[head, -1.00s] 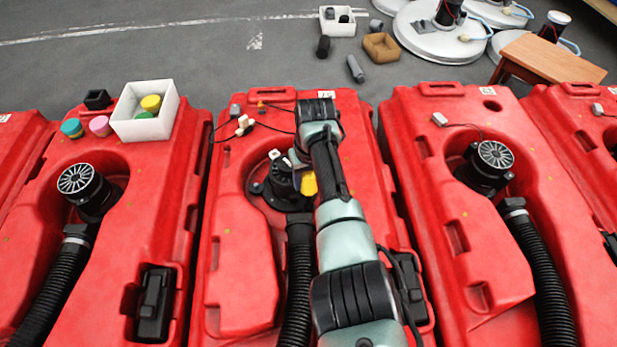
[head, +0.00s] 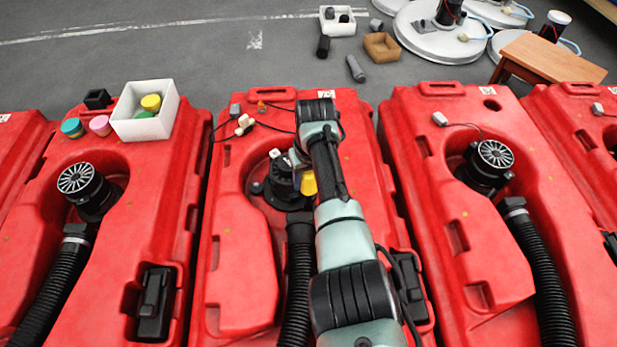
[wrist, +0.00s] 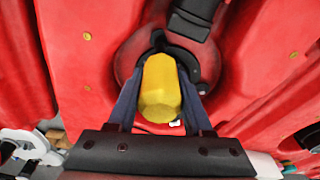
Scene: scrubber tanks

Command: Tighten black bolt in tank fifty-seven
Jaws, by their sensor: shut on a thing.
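The middle red tank (head: 238,250) carries a small white label (head: 325,93) at its far end, too small to read surely. In its round recess stands a black motor-like fitting (head: 283,182) with white connectors on top. My gripper (wrist: 162,85) is shut on a yellow faceted handle (wrist: 160,98). The handle stands over the black fitting in the recess and also shows in the head view (head: 309,184), beside the fitting's right side. My arm hides much of the recess there. The black bolt is not visible; the handle's far end is hidden.
Similar red tanks stand on both sides, with black fan-topped motors (head: 78,180) and (head: 493,155). A white box (head: 143,128) with coloured pieces sits on the left tank. A black hose (head: 298,270) leaves the recess. A wooden stool (head: 550,58) stands behind.

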